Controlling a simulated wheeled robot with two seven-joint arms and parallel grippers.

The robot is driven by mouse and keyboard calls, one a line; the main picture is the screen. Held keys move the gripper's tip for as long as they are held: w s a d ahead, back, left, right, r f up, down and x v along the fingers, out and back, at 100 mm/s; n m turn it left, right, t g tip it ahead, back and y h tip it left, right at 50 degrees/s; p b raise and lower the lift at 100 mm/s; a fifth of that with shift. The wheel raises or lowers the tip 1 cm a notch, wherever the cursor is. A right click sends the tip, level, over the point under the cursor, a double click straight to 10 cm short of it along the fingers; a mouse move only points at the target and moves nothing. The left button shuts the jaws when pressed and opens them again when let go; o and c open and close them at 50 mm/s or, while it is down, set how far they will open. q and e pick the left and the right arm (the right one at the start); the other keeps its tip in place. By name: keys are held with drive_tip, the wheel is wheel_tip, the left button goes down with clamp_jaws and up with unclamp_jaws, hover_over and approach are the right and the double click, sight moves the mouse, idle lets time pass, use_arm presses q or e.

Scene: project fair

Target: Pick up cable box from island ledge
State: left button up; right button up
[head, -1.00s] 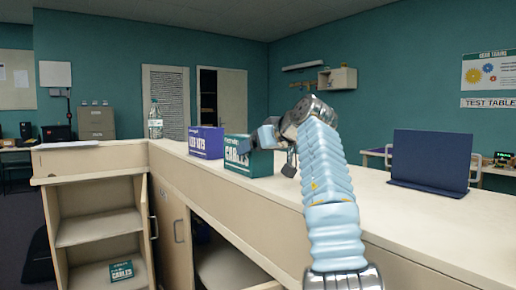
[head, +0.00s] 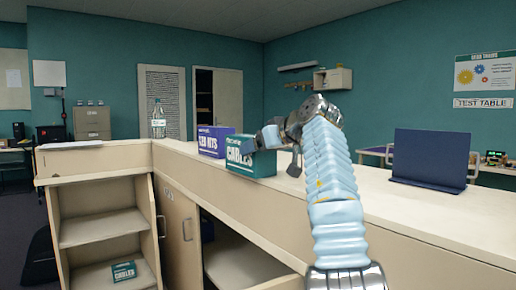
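The cable box is a green carton with white lettering reading CABLES (head: 247,160). It stands upright on the pale island ledge (head: 345,200) in the head view. My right gripper (head: 282,150) is at the box's right end. One finger lies by the box's upper right corner and covers part of it. The other finger hangs lower, just right of the box. The fingers look apart, and whether either touches the box is hard to tell. My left gripper is out of view.
A purple-blue box (head: 213,142) stands close behind and left of the cable box. A bottle (head: 158,120) stands farther left. A dark blue panel (head: 430,160) stands on the ledge at right. Another green CABLES box (head: 124,271) sits in the open lower shelf (head: 100,230).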

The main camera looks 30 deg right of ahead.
drive_tip(key=o, duration=1.2)
drive_tip(key=shift+o, duration=0.2)
drive_tip(key=b+v, duration=0.1)
drive_tip(key=v, duration=1.2)
drive_tip(key=shift+s, duration=0.4)
drive_tip(key=shift+r, duration=0.2)
